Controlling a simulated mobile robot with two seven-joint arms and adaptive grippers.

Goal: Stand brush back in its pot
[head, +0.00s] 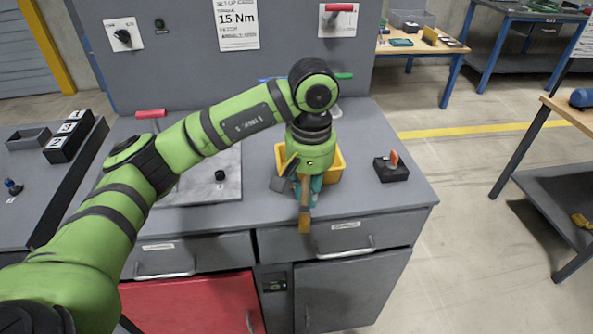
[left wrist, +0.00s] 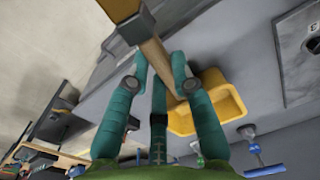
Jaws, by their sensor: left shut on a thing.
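My left gripper (head: 308,186) hangs over the front of the grey bench and is shut on a brush (head: 304,215). The brush has a wooden handle, and its broader brown end points toward the bench's front edge. I cannot tell which container is the brush's pot. My right gripper is out of view.
A small black block (head: 391,173) with an orange-tipped piece stands on the bench at right. A grey plate (head: 205,182) with a black knob lies at left. A grey upright panel (head: 180,75) closes the back. The bench's front right is clear.

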